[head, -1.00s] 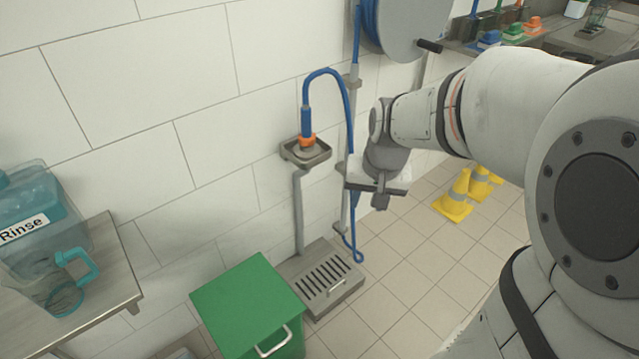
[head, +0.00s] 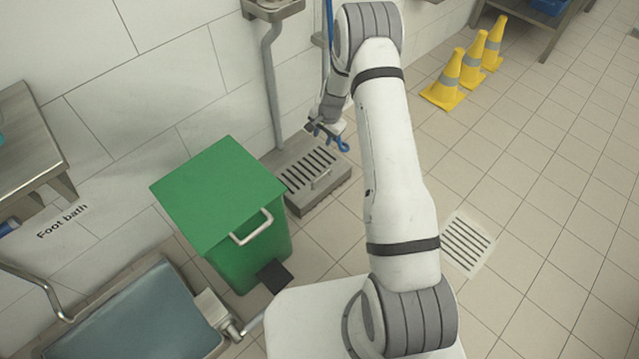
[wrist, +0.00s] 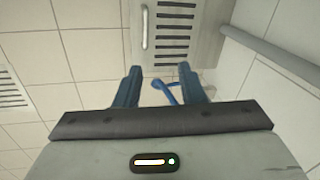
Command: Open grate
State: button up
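The grate (head: 309,170) is a grey slotted cover with a bar handle (head: 321,180), on a low metal box on the floor against the wall. It lies flat. In the wrist view the slotted grate (wrist: 175,25) is ahead of the fingers, with its handle (wrist: 145,27) to the left of the slots. My gripper (head: 326,132) is above the back right part of the grate. In the wrist view my gripper (wrist: 160,85) has its two fingers apart, with a blue hose end (wrist: 168,90) showing between or beyond them. Whether it touches them I cannot tell.
A green lidded bin (head: 220,195) stands close left of the grate. A metal drain pipe (head: 272,90) rises behind it. Yellow cones (head: 443,82) and a flat floor drain (head: 467,243) are to the right. The tiled floor between is clear.

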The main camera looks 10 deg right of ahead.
aim_at(321, 177)
jog(key=shift+m, duration=0.8)
jog(key=s+d+b+x, duration=0.1)
jog(key=b+x, duration=0.1)
jog(key=x, duration=0.5)
jog(key=b+x, duration=0.2)
jog(key=x, duration=0.5)
jog(key=s+d+b+x, duration=0.1)
jog(key=b+x, duration=0.1)
jog(key=x, duration=0.6)
jog(key=shift+s+d+f, duration=0.3)
jog(key=shift+d+f, duration=0.05)
jog(key=shift+f, duration=0.15)
jog(key=shift+w+a+f, duration=0.1)
jog(key=shift+w+f, duration=0.05)
jog(key=shift+f, duration=0.55)
jog(key=shift+c, duration=0.3)
grip_shut()
